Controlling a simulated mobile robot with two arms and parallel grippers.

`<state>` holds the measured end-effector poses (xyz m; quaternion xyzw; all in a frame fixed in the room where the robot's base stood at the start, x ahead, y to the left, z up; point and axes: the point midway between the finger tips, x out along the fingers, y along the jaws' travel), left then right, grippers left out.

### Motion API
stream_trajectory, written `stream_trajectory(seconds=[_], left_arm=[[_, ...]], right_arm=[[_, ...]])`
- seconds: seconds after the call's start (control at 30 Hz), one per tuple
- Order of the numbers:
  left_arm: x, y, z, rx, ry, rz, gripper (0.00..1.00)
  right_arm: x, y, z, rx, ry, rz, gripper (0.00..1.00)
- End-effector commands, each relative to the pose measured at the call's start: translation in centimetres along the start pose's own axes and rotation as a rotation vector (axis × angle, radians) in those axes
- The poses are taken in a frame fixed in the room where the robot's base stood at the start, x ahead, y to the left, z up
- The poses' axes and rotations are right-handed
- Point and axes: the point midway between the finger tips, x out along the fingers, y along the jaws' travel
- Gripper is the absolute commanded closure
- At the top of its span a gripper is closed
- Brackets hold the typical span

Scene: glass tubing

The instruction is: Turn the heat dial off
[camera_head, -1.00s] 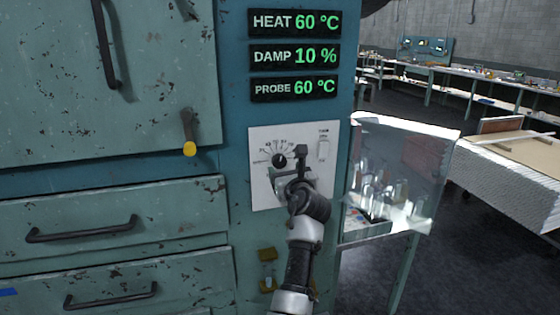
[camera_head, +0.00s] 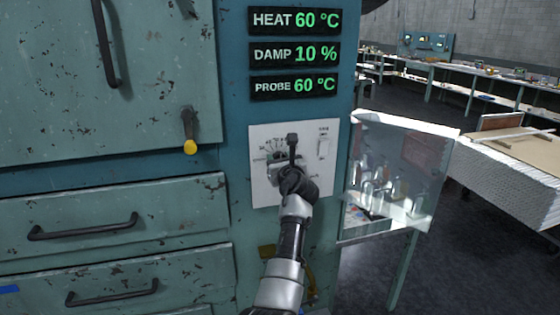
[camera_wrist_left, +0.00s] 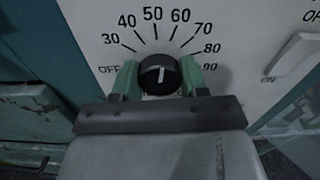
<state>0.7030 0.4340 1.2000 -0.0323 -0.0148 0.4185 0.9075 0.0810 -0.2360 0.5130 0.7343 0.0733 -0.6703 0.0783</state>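The heat dial (camera_wrist_left: 160,75) is a round black knob with a white mark on a white panel (camera_head: 262,192). Its mark points up, slightly right, between the printed 50 and 60 in the left wrist view. OFF is printed at the lower left of the scale. My left gripper (camera_head: 278,167) is at the dial and mostly hides it in the head view. Its two green fingers (camera_wrist_left: 159,78) stand on either side of the knob, very close to it; whether they press on it I cannot tell. The heat display (camera_head: 295,21) reads 60 °C. My right gripper is not in view.
A white switch (camera_head: 324,146) sits on the panel right of the dial. A clear-sided box with glassware (camera_head: 395,180) projects to the right. Drawers with dark handles (camera_head: 84,228) and a yellow-tipped lever (camera_head: 190,145) are to the left.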

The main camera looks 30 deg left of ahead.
Motion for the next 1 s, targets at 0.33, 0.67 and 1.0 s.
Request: stream_trajectory(seconds=[0.33,0.67,1.0], left_arm=[[0.0,0.0,0.0,-0.026,0.0,0.0,0.8],[0.0,0.1,-0.1,-0.216,-0.001,0.0,0.8],[0.0,0.1,-0.2,-0.536,-0.001,0.001,0.8]], right_arm=[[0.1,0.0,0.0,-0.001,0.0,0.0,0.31],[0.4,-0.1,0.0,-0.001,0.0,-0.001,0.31],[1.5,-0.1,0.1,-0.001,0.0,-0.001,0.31]])
